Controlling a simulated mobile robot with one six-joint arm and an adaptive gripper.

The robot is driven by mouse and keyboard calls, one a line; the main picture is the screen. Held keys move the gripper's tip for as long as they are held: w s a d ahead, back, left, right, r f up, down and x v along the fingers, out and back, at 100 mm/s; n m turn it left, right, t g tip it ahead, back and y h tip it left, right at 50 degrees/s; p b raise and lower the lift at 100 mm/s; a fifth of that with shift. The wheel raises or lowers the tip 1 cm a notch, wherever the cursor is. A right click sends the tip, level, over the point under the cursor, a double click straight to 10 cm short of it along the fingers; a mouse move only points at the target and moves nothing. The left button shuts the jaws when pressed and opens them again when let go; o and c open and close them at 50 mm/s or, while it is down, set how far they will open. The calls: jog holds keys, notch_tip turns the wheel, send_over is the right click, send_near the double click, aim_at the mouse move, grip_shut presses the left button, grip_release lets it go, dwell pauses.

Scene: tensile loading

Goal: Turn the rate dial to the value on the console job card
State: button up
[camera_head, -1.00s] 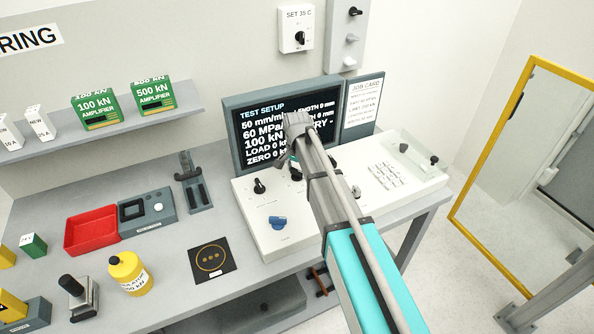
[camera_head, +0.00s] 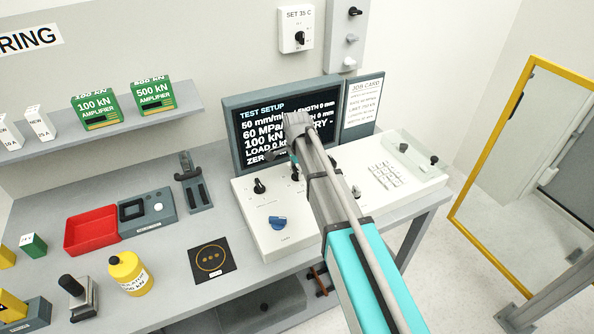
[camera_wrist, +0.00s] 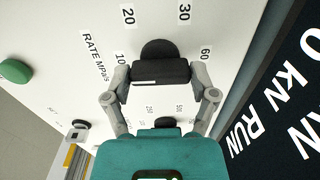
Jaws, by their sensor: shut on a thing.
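The rate dial (camera_wrist: 161,62) is a black knob on the white console panel, labelled RATE MPa/s, with 10, 20, 30 and 60 printed around it. A white mark shows on its near face; which value it points at is unclear. My gripper (camera_wrist: 162,74) is shut on the dial, one finger on each side. In the head view, my wrist and gripper hide the dial on the console (camera_head: 265,235). The job card (camera_head: 362,100) stands right of the screen (camera_head: 262,133); its small lines are hard to read. The screen shows 60 MPa.
A black knob (camera_head: 260,186) and a blue knob (camera_head: 277,223) sit left of my arm on the console. In the wrist view, another black knob (camera_wrist: 165,122) lies close below the rate dial, and a green button (camera_wrist: 15,71) is at far left. The screen stands close behind.

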jog(key=o, duration=1)
jog(key=shift+n, duration=0.5)
